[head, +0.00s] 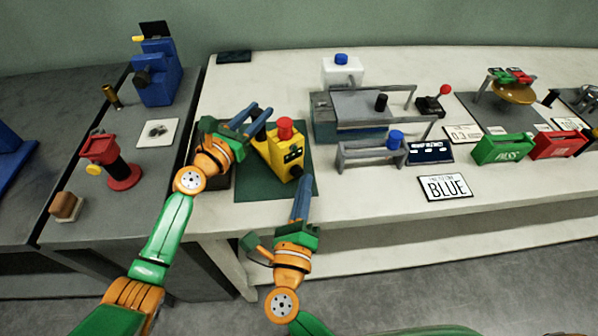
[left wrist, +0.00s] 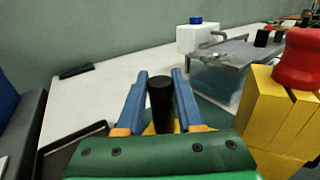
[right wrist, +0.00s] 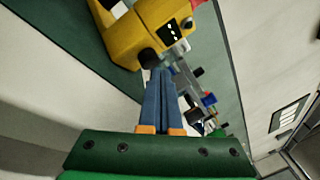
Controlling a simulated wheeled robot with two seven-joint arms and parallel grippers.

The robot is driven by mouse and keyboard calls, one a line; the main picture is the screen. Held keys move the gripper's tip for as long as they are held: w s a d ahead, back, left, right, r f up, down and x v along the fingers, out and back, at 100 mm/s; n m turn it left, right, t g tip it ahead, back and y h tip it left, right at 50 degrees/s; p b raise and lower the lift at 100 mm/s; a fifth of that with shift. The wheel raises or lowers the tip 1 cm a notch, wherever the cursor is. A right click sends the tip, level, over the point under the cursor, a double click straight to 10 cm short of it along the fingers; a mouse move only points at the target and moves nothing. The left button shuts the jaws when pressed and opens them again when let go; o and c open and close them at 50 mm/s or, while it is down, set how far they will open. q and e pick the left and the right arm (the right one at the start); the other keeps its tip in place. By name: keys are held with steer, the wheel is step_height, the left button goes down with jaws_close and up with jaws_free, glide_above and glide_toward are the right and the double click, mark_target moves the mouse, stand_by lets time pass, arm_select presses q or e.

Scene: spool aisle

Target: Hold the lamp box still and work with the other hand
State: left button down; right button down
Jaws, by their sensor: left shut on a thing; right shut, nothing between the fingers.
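The lamp box (head: 281,155) is yellow with a red cap (head: 285,128) and a dark front panel with white marks. It stands on a dark green mat (head: 262,190). My left gripper (head: 258,116) is at its left rear side. In the left wrist view its blue fingers are shut on an upright black handle (left wrist: 161,100), with yellow of the box behind its foot. My right gripper (head: 304,180) is shut and empty at the box's front right. In the right wrist view its fingertips (right wrist: 158,72) are close to a black knob (right wrist: 149,58); I cannot tell if they touch.
Right of the box stand a teal-grey fixture (head: 338,128) and a grey rail stand with a blue knob (head: 370,155). A BLUE card (head: 445,187) lies at the front. Green (head: 503,149) and red (head: 557,144) bins are farther right. A grey side table (head: 120,210) is at left.

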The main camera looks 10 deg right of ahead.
steer(key=shift+w+a+r, duration=0.15)
steer(key=shift+w+a, duration=0.2)
steer(key=shift+w, duration=0.4)
stand_by(1.1)
steer(key=shift+s+r, duration=0.2)
steer(key=shift+s, duration=0.35)
steer(key=shift+s+r, duration=0.15)
steer(key=shift+s, duration=0.45)
arm_select(q)
steer(key=shift+f, duration=0.1)
arm_select(e)
steer(key=shift+s+d, duration=0.7)
steer(key=shift+s, duration=0.35)
steer(key=shift+s+d, duration=0.7)
steer(key=shift+s, duration=0.3)
arm_select(q)
steer(key=shift+c, duration=2.3)
jaws_free()
arm_select(e)
steer(key=shift+w, duration=0.1)
